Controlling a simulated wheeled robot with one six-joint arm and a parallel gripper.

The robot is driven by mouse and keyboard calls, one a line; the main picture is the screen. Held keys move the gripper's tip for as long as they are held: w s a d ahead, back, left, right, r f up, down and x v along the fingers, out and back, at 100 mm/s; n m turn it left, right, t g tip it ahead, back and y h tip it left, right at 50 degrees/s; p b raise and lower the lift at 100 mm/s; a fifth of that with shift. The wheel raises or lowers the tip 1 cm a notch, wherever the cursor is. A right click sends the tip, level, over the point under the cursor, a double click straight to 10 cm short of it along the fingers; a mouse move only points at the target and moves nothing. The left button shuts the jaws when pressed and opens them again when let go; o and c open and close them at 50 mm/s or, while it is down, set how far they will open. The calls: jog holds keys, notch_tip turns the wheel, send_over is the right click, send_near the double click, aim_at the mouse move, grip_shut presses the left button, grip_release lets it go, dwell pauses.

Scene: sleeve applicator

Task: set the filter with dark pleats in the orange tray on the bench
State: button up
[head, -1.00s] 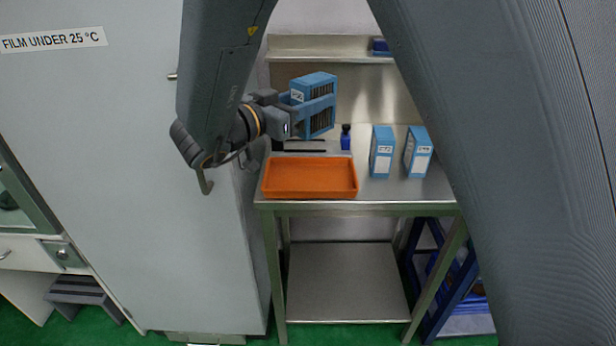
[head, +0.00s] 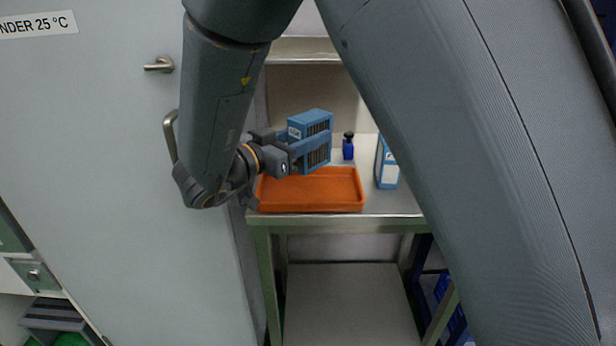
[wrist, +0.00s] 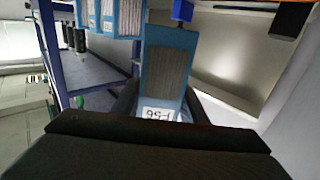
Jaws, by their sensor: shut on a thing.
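My gripper (head: 296,150) is shut on a blue filter (head: 317,122) with dark pleats, held upright. In the head view the filter's lower end overlaps the back edge of the orange tray (head: 312,206); I cannot tell its exact height above it. The tray lies on the steel bench and its visible floor looks empty. In the wrist view the held filter (wrist: 167,68) shows dark grey pleats and a white label at the near end, between the dark fingers.
A small blue bottle (head: 348,148) stands behind the tray. Another blue filter box (head: 388,172) stands to its right, partly hidden by my arm. Boxes with pale pleats (wrist: 110,18) show in the wrist view. A grey cabinet door (head: 100,150) with handles is close on the left.

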aim_at(308, 164)
jog(key=shift+f, duration=3.55)
jog(key=shift+f, duration=0.1)
jog(key=o, duration=1.1)
jog(key=shift+s+a, duration=0.1)
jog(key=b+v, duration=0.1)
jog(key=v, duration=1)
jog(key=shift+s+a, duration=0.2)
jog(key=shift+s, duration=0.05)
